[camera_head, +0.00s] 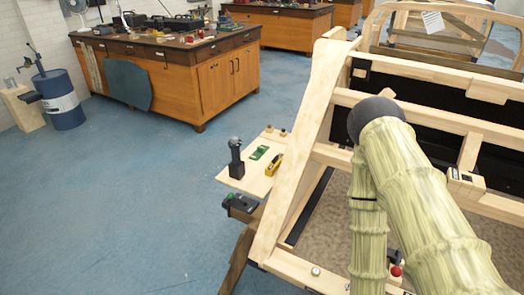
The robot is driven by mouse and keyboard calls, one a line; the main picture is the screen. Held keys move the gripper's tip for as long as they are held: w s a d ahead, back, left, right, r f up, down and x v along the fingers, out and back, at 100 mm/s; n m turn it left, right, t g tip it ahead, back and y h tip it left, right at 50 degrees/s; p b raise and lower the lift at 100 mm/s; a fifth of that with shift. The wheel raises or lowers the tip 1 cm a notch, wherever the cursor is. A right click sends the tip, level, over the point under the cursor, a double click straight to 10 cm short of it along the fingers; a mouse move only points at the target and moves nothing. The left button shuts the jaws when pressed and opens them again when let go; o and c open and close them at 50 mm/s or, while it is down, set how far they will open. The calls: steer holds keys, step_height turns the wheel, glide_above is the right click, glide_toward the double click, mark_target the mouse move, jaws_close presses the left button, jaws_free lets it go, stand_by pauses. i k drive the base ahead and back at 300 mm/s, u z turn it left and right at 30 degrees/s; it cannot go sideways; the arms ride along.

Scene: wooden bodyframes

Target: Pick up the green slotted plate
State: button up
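The green slotted plate (259,153) lies flat on a small light wooden board (228,178) at the left side of the wooden bodyframe. It looks small, and its slots are hard to make out. Nothing covers it. My arm rises from the lower right to a dark joint and folds back down, well to the right of the plate. My gripper is not visible in this view.
A yellow tool (274,164) lies just right of the plate, and a black upright handle (236,160) stands to its left. The bodyframe (312,130) rises close on the right. A workbench (190,75) and a blue drum (60,100) stand farther back. Blue floor is clear at left.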

mark_target(258, 153)
steer(key=u, duration=0.5)
steer(key=k, duration=0.65)
steer(key=u, duration=0.95)
steer(key=k, duration=0.65)
steer(key=u, duration=0.6)
steer(key=i, duration=3.05)
steer(key=z, duration=0.55)
steer(key=i, duration=1.6)
steer(key=z, duration=1.35)
steer(key=i, duration=0.8)
steer(key=z, duration=1.45)
steer(key=i, duration=0.6)
steer(key=z, duration=0.35)
